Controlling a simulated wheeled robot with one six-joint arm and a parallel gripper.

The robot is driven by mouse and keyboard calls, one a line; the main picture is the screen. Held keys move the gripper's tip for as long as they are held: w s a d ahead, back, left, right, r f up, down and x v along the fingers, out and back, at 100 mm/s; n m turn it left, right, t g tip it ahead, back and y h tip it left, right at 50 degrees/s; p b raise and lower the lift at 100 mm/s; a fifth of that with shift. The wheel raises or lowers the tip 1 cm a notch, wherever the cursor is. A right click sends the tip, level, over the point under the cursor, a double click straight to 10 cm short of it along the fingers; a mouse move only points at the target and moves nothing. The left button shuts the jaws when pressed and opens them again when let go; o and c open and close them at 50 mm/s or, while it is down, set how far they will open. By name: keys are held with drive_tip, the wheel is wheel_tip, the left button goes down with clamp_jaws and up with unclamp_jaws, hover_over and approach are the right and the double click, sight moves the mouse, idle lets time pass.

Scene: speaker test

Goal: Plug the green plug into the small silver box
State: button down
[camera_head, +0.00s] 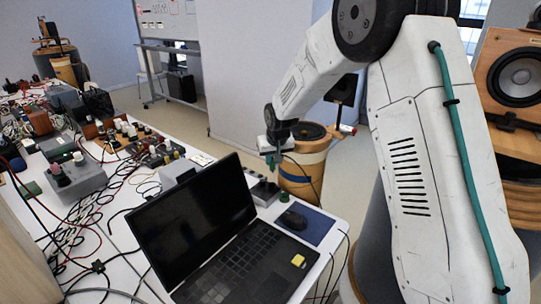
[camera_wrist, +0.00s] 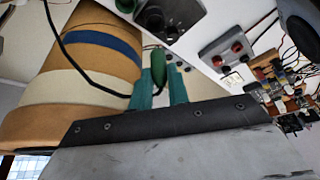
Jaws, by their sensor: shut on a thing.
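The green plug (camera_wrist: 158,67) is between the green fingers of my gripper (camera_wrist: 160,88) in the wrist view. My gripper is shut on it. In the head view my gripper (camera_head: 272,162) hangs above the table's right end, and the plug is too small there to tell from the green fingers. A small silver box (camera_head: 264,191) sits below it, behind the laptop. In the wrist view the small silver box (camera_wrist: 180,14), with dark round parts, is near the plug's upper end. Whether they touch, I cannot tell. The box is partly cut off by the frame.
An open laptop (camera_head: 191,222) stands in front, with a mouse (camera_head: 293,219) on a blue pad (camera_head: 316,230) to its right. A round wooden-coloured stand (camera_head: 303,168) is beyond the table edge. Boxes and loose cables crowd the left. A dark cable (camera_wrist: 62,55) crosses the wrist view.

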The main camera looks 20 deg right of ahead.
sight(273, 167)
drive_tip(key=shift+f, duration=2.25)
drive_tip(key=shift+f, duration=1.45)
drive_tip(key=c, duration=0.9)
unclamp_jaws()
drive_tip(key=shift+o, duration=0.2)
drive_tip(key=shift+r, duration=2.55)
